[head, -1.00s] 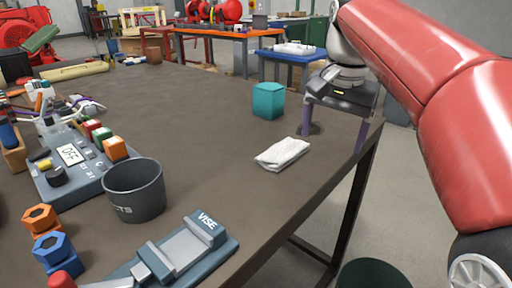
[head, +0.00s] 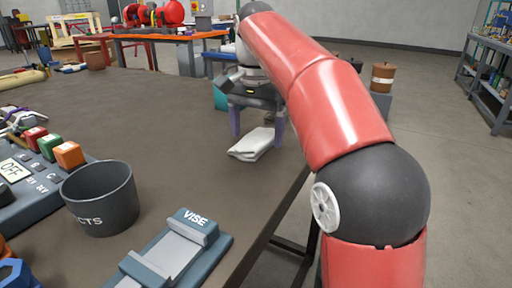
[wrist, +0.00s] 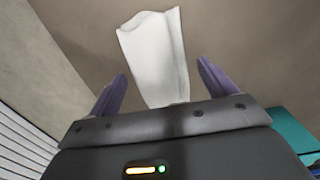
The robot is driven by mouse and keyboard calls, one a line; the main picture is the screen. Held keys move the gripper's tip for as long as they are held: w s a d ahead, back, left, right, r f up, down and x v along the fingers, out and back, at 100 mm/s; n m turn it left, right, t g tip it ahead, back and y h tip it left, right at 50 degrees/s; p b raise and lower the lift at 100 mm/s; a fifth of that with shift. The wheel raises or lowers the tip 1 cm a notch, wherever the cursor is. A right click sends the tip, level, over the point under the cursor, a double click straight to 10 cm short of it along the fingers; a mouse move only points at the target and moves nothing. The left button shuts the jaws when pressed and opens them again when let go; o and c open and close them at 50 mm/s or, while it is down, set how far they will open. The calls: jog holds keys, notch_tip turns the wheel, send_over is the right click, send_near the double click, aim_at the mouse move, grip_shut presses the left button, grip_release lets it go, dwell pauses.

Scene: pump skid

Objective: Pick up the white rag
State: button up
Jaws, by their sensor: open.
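The white rag (head: 250,145) lies folded on the dark workbench near its right edge in the head view. In the wrist view the rag (wrist: 156,58) lies ahead of my gripper, its near end between the two purple fingers. My gripper (head: 257,124) hangs just behind the rag in the head view, with its fingers spread. In the wrist view my gripper (wrist: 160,82) is open and empty. I cannot tell its exact height over the bench.
A teal container (head: 220,97) stands just behind my gripper, partly hidden by it. A dark cup (head: 100,200), a vise (head: 172,250) and a control box (head: 30,175) stand nearer on the bench. The bench left of the rag is clear.

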aim_at(256, 135)
jog(key=shift+f, duration=0.35)
jog(key=shift+c, duration=0.3)
jog(key=c, duration=1)
jog(key=shift+r, duration=0.1)
notch_tip(256, 135, up, 10)
jog(key=p, duration=0.5)
